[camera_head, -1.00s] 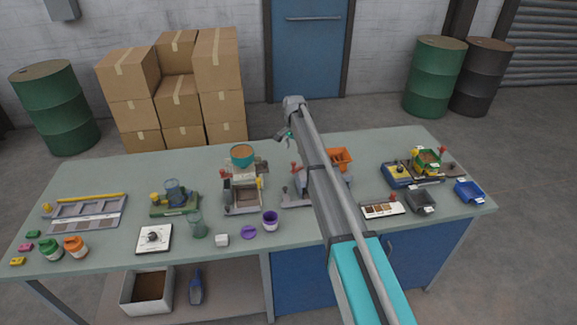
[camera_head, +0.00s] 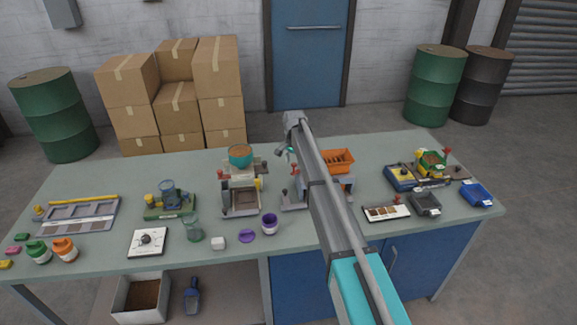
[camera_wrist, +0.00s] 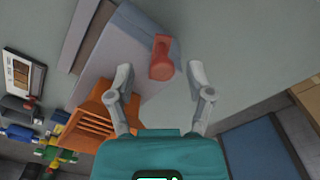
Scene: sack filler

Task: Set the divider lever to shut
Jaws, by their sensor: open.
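In the wrist view a red lever knob (camera_wrist: 161,60) stands up from a flat grey block (camera_wrist: 140,50). My gripper (camera_wrist: 160,76) is open, with one finger to each side of the knob in the picture; I cannot tell the height gap. In the head view my gripper (camera_head: 284,151) hangs at the arm's end, over the back middle of the table. The grey device with the orange slotted bin (camera_head: 336,160) is partly hidden behind my arm. No label reading divider is legible, and I cannot tell the lever's setting.
The orange bin (camera_wrist: 92,120) lies close to my left finger in the wrist view. The teal-hopper machine (camera_head: 240,156) stands left of my arm. A sample strip (camera_head: 386,212) and small trays (camera_head: 425,204) lie to the right. The back right of the table (camera_head: 385,148) is clear.

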